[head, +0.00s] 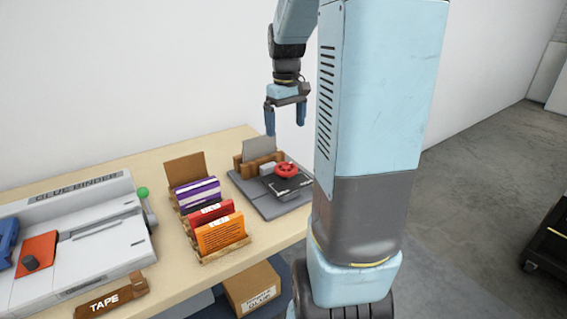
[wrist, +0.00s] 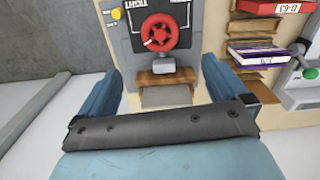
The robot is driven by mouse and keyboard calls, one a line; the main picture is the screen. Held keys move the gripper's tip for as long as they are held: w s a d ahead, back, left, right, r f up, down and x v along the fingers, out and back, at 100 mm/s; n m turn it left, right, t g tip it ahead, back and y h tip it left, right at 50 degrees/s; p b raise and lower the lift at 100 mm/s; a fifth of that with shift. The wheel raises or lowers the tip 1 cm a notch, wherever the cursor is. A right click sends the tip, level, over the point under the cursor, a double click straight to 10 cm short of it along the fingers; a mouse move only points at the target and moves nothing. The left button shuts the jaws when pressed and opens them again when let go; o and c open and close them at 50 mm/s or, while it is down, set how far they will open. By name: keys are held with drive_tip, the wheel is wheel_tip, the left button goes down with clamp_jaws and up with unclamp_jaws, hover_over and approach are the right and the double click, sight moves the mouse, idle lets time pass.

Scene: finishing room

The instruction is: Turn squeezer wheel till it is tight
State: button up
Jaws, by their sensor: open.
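The squeezer wheel (head: 286,170) is a small red spoked handwheel on a dark grey press (head: 270,207) at the table's right end. The wheel also shows in the wrist view (wrist: 160,33), with a printed word on the plate near it. A light block and brown wooden blocks (wrist: 168,77) are beside the wheel, with a grey sheet (head: 259,149) upright among them in the head view. My gripper (head: 285,134) hangs above the press, pointing down, open and empty. Its blue fingers (wrist: 165,88) are spread and apart from the wheel.
A wooden rack (head: 240,245) of purple, red and orange booklets stands left of the press. Further left is a white glue binder (head: 100,232) with a green-knobbed lever. A tape box (head: 112,297) lies at the front edge. A cardboard box (head: 252,288) is below the table.

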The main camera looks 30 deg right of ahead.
sight(286, 167)
wheel_tip(286, 167, down, 13)
drive_tip(key=shift+f, duration=0.2)
idle(0.4)
drive_tip(key=shift+c, duration=0.5)
drive_tip(key=c, duration=0.9)
